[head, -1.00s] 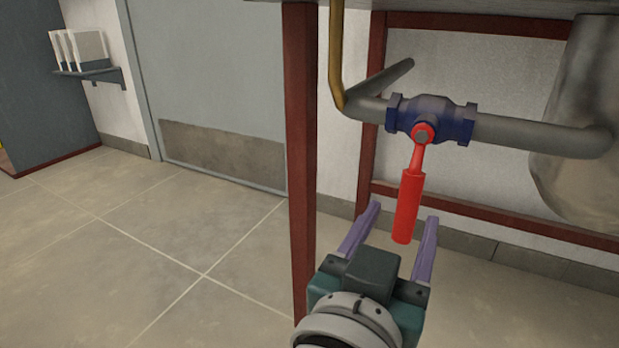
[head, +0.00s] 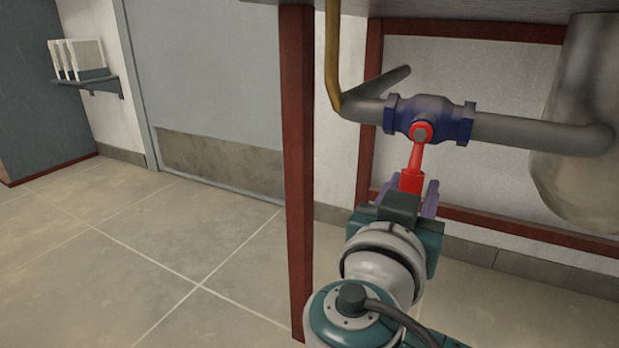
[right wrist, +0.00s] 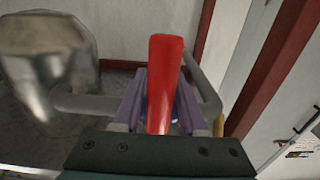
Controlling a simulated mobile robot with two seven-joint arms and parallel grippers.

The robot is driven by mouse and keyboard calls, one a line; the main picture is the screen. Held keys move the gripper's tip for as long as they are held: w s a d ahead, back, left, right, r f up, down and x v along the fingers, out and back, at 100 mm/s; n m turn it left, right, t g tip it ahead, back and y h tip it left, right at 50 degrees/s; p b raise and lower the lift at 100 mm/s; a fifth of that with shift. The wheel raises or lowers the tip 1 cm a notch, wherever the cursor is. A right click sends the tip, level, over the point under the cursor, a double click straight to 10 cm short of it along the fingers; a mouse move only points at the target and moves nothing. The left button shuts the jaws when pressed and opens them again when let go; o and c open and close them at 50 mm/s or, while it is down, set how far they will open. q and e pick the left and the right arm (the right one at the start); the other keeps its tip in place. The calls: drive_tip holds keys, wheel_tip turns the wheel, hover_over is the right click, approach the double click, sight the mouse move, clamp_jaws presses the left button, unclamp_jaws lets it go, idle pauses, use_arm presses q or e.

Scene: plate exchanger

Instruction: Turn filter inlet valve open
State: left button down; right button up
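The filter inlet valve (head: 430,115) has a dark blue body on a grey horizontal pipe. Its red lever handle (head: 415,165) hangs down from the hub, tilted slightly left toward the bottom. My right gripper (head: 408,188) is at the handle's lower part, its purple fingers on either side. In the right wrist view the red handle (right wrist: 166,80) stands between the two fingers (right wrist: 163,108), very near both; whether they press on it cannot be told. The housing hides the handle's lower end in the head view. My left gripper is not in view.
A dark red frame post (head: 297,180) stands just left of my right arm. A large metal vessel (head: 580,130) is at the right, also in the right wrist view (right wrist: 45,65). A brass pipe (head: 333,50) rises left of the valve. The floor at left is clear.

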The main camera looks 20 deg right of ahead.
clamp_jaws()
idle(1.0)
